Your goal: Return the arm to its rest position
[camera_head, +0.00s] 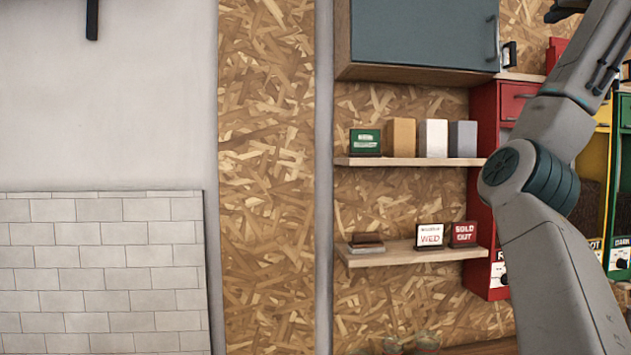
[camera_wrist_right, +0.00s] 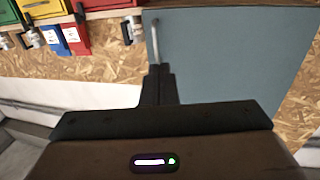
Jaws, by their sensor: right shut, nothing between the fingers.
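My right arm (camera_head: 560,265) rises from the lower right of the head view, bends at a round teal-banded joint and runs up to the top right corner. Only a dark part of its end shows there, at the frame's top edge. In the right wrist view my right gripper (camera_wrist_right: 159,72) has its two dark fingers together, with nothing between them. The fingers appear in front of the blue-grey cabinet door, near its handle; I cannot tell the gap. My left gripper is in no view.
The blue-grey cabinet (camera_head: 425,35) hangs above an upper shelf (camera_head: 410,162) with several boxes and a lower shelf (camera_head: 412,251) with small signs. A red dispenser (camera_head: 487,235) stands behind my right arm.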

